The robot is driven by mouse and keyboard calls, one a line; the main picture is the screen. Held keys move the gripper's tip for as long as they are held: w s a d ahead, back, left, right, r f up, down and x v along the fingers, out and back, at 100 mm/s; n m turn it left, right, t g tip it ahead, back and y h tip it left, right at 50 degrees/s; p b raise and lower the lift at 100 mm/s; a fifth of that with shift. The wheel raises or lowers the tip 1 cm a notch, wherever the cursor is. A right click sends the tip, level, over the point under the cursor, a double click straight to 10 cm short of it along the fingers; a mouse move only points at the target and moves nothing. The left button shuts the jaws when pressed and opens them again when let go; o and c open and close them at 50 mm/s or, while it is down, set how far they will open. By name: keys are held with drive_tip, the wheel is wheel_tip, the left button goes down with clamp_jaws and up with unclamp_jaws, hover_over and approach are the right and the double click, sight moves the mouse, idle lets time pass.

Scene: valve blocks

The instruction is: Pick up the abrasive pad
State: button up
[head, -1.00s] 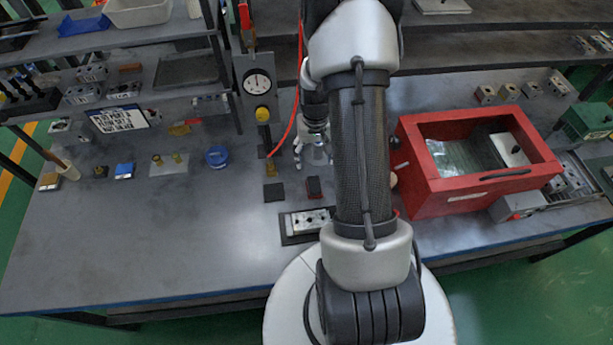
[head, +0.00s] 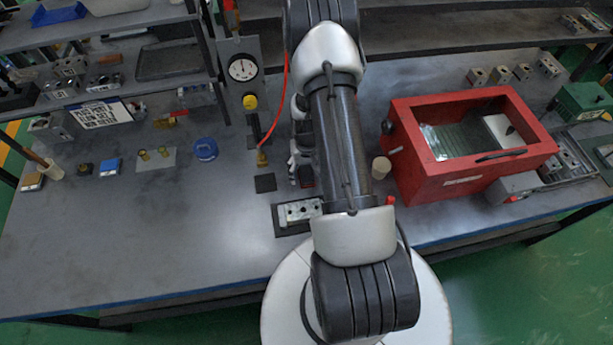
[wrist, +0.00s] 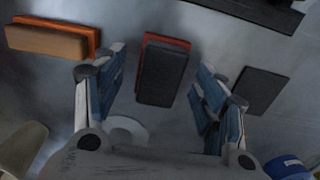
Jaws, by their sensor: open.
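The abrasive pad appears to be the dark grey block with a red-orange layer (wrist: 163,72), lying flat on the bench in the wrist view. In the head view the pad (head: 307,180) shows only in part, beside my gripper and arm. My gripper (wrist: 160,64) is open and empty, with its blue-lined fingers spread on the left and right of the pad. There is a gap on each side. In the head view my gripper (head: 299,165) is low over the bench at the pad's far side.
A flat dark square (wrist: 260,90) lies right of the pad, and a brown-and-orange block (wrist: 52,39) lies left. A valve block on a dark plate (head: 300,212) sits nearer me. A red box (head: 465,150) stands right, and a gauge stand (head: 242,70) stands behind left.

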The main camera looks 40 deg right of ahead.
sight(306, 173)
drive_tip(key=shift+f, duration=0.3)
drive_tip(key=shift+c, duration=0.2)
drive_tip(key=c, duration=1.2)
drive_tip(key=shift+r, duration=0.1)
wheel_tip(306, 173, up, 20)
drive_tip(key=p, duration=0.3)
drive_tip(key=shift+p, duration=0.3)
